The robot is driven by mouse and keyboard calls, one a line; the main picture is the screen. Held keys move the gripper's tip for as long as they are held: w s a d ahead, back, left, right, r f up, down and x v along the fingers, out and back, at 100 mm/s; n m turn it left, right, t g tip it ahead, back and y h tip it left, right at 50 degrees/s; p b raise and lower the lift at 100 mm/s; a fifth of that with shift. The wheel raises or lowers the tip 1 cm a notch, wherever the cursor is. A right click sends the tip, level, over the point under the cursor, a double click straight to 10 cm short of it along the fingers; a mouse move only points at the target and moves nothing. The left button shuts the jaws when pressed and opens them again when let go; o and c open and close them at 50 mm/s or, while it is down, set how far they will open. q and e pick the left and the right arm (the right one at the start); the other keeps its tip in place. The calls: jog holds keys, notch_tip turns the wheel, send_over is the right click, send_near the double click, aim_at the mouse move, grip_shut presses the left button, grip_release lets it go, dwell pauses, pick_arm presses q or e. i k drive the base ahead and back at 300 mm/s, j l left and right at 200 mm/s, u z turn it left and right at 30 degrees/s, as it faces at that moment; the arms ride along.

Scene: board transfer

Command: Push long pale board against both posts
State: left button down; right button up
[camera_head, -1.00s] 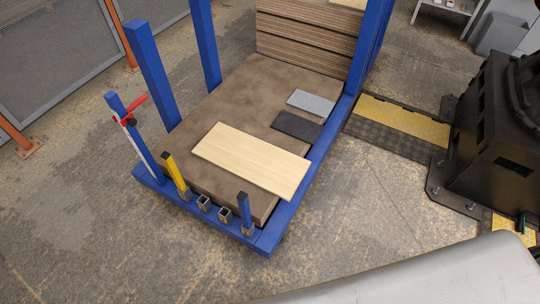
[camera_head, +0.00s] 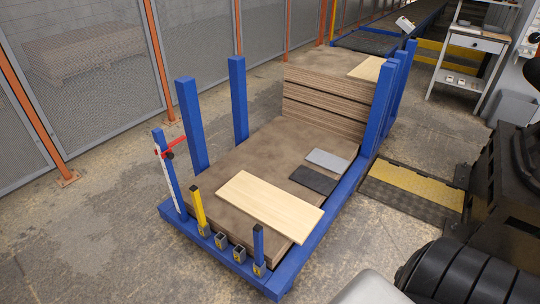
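The long pale board (camera_head: 268,204) lies flat on the brown sheet stack (camera_head: 229,163) inside the blue frame, set at an angle near the front right. Its right end reaches close to the frame's right rail. Which two posts the task means I cannot tell. A yellow post (camera_head: 198,208) and a short blue post (camera_head: 258,246) stand at the front edge, both apart from the board. Tall blue posts (camera_head: 191,125) (camera_head: 239,99) stand along the left side. Neither of my grippers is in view.
A dark board (camera_head: 314,180) and a grey board (camera_head: 328,160) lie behind the pale board. A taller sheet stack (camera_head: 325,98) with a smaller pale board (camera_head: 367,69) stands at the back. A red-clamped post (camera_head: 170,172) is front left. Black machinery (camera_head: 505,185) stands right.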

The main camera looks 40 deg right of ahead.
aim_at(291, 217)
jog(key=i+l, duration=0.1)
jog(key=l, duration=0.4)
jog(key=i+l, duration=0.1)
jog(key=l, duration=0.45)
jog(key=i+l, duration=0.1)
jog(key=l, duration=0.4)
jog(key=i+l, duration=0.1)
jog(key=l, duration=0.4)
jog(key=i+l, duration=0.15)
jog(key=l, duration=0.4)
jog(key=u, duration=0.05)
